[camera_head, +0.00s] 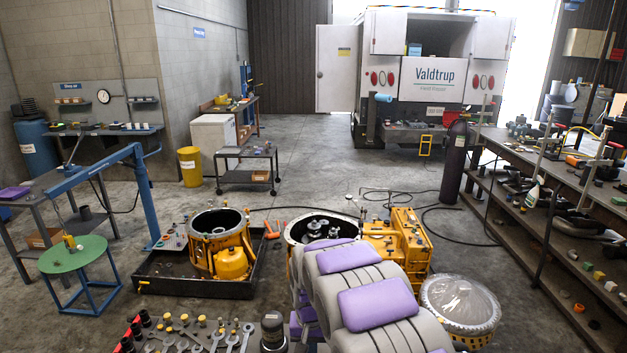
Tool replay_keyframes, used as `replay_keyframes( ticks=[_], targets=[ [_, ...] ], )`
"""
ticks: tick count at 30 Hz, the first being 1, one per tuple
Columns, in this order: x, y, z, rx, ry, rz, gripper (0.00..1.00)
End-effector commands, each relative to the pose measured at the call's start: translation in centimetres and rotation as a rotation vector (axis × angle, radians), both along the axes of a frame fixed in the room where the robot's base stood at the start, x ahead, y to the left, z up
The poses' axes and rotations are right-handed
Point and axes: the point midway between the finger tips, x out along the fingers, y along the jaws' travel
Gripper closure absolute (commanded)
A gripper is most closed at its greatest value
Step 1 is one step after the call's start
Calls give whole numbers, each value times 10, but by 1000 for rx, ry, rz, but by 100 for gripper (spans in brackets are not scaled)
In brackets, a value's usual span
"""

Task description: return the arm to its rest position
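My arm (385,275), grey and segmented with purple pads, rises from the bottom edge at centre right of the head view. It is bent, and its upper part lies in front of the yellow transmission housing (408,240). I cannot make out my gripper or its fingertips, so whether it holds anything does not show. The arm hides part of the floor and of the open round housing (290,232) behind it.
A black tray (160,288) with a yellow housing (228,262) stands left. A covered round part (460,303) is close right of the arm. A tool board (165,335) lies at front left. A long workbench (545,170) lines the right. Floor behind is mostly clear.

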Motion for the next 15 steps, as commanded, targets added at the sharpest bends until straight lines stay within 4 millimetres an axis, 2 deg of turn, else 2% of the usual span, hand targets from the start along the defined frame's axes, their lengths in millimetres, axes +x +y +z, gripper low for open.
replay_keyframes(
  ticks=[1, 6, 11, 15],
  targets=[
    [-10, -10, 12, 0, -1, -3, 100],
    [-52, -41, 44, -7, 20, -2, 100],
    [-96, -66, 70, -10, 35, -2, 100],
    [-139, -85, 86, -10, 56, 0, 100]
  ],
)
